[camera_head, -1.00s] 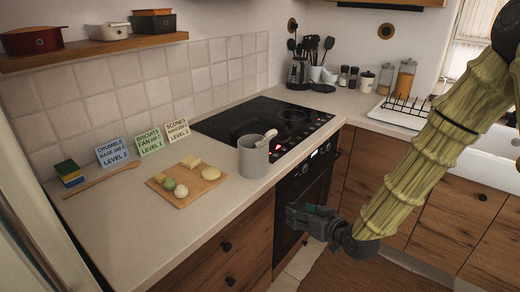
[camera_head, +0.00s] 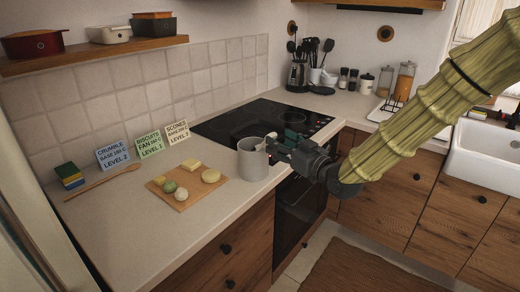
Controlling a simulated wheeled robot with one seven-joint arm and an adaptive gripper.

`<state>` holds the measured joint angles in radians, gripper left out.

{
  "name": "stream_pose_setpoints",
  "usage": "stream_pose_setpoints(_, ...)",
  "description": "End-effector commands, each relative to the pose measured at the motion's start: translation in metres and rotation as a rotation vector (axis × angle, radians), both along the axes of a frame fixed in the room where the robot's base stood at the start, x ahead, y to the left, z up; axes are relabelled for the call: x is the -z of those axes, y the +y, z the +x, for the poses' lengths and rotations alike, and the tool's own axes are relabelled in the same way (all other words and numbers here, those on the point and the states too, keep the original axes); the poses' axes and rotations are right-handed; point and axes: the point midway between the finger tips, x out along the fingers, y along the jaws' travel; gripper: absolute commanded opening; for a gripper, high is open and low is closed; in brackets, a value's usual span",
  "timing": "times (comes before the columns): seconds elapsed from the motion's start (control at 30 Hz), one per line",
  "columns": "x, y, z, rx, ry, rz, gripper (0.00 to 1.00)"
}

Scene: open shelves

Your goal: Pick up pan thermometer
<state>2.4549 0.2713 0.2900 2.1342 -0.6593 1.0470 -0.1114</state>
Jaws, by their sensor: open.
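A grey cylindrical mug (camera_head: 252,160) stands upright on the counter near its front edge, beside the black hob. I cannot make out a pan thermometer for certain. A pale stick-like piece that showed at the mug's right rim earlier is not clearly visible now, and my gripper covers that area. My gripper (camera_head: 274,148) is open, at the right side of the mug by its rim, pointing left. I cannot tell whether it touches the mug or has anything between its fingers.
A wooden board (camera_head: 190,186) with several dough-like pieces lies left of the mug. Recipe cards (camera_head: 150,144), a wooden spoon (camera_head: 100,181) and stacked sponges (camera_head: 69,174) are further left. The black hob (camera_head: 240,122) lies behind. The front left counter is clear.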

Motion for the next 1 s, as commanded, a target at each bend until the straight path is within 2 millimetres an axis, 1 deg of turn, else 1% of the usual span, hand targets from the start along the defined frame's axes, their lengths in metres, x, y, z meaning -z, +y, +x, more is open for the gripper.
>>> stream_pose_setpoints(0.17, 0.001, 0.008, 0.007, 0.000, 0.002, 0.000, 0.55)
stream_pose_setpoints(0.33, 0.003, 0.025, 0.021, -0.001, 0.002, 0.000, 0.55)
stream_pose_setpoints(0.5, 0.004, 0.035, 0.035, 0.000, 0.002, 0.000, 0.55)
stream_pose_setpoints(0.6, 0.005, 0.038, 0.038, 0.000, 0.002, 0.000, 0.55)
stream_pose_setpoints(0.83, 0.005, 0.038, 0.038, 0.000, 0.003, 0.000, 0.55)
stream_pose_setpoints(0.97, 0.005, 0.038, 0.038, 0.000, 0.001, 0.000, 0.32)
stream_pose_setpoints(1.0, 0.005, 0.038, 0.038, 0.000, 0.001, 0.000, 0.24)
